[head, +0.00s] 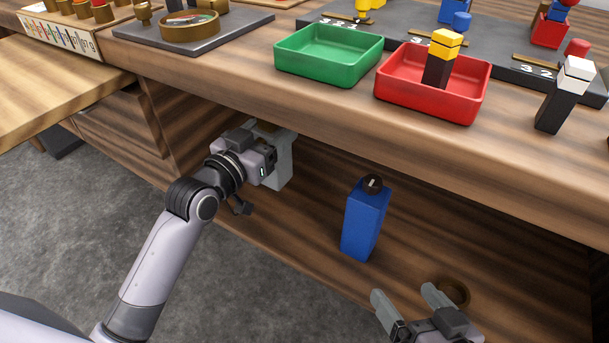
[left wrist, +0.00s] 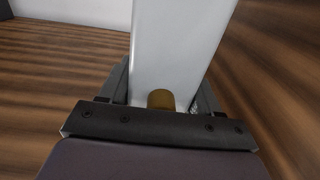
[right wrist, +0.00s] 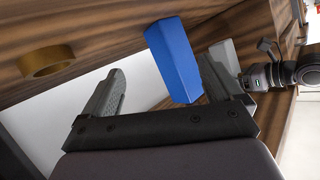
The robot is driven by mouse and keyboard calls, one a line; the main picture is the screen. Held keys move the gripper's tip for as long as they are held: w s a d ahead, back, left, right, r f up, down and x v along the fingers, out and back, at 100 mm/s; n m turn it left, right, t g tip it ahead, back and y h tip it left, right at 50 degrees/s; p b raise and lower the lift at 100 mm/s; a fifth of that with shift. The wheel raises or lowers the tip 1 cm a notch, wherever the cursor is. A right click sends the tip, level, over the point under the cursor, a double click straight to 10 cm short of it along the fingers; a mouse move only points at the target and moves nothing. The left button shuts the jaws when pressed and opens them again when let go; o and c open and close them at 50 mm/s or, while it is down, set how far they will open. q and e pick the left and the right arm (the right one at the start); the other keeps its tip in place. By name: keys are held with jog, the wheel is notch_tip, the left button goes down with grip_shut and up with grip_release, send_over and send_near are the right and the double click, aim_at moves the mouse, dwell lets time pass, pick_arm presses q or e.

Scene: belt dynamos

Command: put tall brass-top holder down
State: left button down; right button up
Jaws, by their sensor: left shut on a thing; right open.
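The tall pale grey holder (head: 282,168) is at the worktop's front edge, under it. My left gripper (head: 272,152) is shut on it. In the left wrist view the holder's pale body (left wrist: 178,50) fills the space between the fingers, with a round brass part (left wrist: 161,99) near the palm. I cannot tell whether the holder touches the shelf. My right gripper (head: 404,292) is open and empty, close to the lower shelf. A blue holder (head: 365,222) with a dark round top stands upright between my grippers; it also shows in the right wrist view (right wrist: 173,58).
A brass ring (head: 453,292) is on the lower shelf (head: 315,215), beside my right gripper. The worktop overhangs the shelf. On it are a green tray (head: 330,73), a red tray (head: 405,101) with a yellow-and-black piece (head: 440,62), and a white-and-black block (head: 562,105).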

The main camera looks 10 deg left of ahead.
pick_arm(q)
notch_tip(320, 180, down, 4)
jog(key=shift+f+b, duration=0.2)
jog(key=shift+b, duration=0.65)
notch_tip(320, 180, down, 4)
jog(key=shift+b, duration=1.05)
jog(key=shift+f, duration=0.3)
jog(key=shift+r, duration=0.1)
pick_arm(e)
jog(key=shift+w+a+f+t+y, duration=0.15)
jog(key=shift+f+t+y, duration=0.15)
jog(key=shift+t, duration=0.2)
pick_arm(q)
jog(key=shift+c, duration=1.1)
grip_release()
jog(key=shift+f, duration=0.25)
jog(key=shift+r, duration=0.1)
